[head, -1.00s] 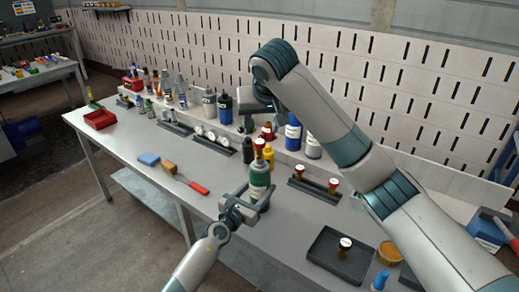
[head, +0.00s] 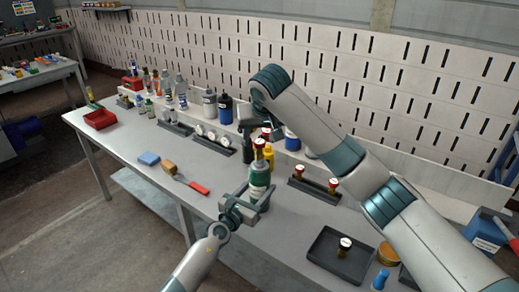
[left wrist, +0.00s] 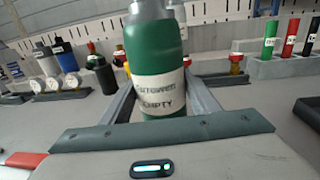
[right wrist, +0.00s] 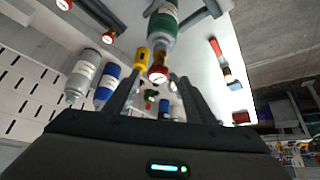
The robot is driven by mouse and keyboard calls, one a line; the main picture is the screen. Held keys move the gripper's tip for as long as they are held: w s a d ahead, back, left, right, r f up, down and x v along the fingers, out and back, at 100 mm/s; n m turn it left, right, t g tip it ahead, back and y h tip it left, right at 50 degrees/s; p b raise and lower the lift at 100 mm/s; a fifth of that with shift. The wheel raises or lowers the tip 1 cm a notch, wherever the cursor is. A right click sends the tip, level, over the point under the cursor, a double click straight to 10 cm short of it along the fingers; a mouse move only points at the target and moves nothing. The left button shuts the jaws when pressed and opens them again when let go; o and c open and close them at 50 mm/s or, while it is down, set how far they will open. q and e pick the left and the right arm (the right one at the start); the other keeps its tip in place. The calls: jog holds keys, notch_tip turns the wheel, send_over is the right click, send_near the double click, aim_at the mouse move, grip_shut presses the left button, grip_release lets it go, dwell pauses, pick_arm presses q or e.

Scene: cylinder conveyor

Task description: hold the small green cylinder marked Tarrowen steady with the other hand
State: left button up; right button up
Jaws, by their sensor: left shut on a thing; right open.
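The small green cylinder (head: 259,180) stands upright on the bench, with a red-topped valve. Its label reads Tarrowen and EMPTY in the left wrist view (left wrist: 156,65). My left gripper (head: 240,210) is shut on the cylinder's body, one finger on each side. My right gripper (right wrist: 158,95) is open above the cylinder. In the right wrist view the red valve top (right wrist: 157,74) shows between its fingers, apart from them. In the head view the right gripper is partly hidden by its own arm.
A rack with red-topped valves (head: 314,189) is to the right, and a dark tray (head: 322,262) is at the front right. A red-handled brush (head: 198,188) lies to the left.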

aim_at(260, 141)
jog(key=shift+x, duration=2.4)
jog(key=shift+w+d+r, duration=0.15)
grip_shut()
notch_tip(260, 141, up, 10)
jog(key=shift+r, duration=0.1)
jog(key=shift+m+h, duration=0.3)
jog(key=shift+m, duration=0.2)
jog(key=shift+f, duration=2.95)
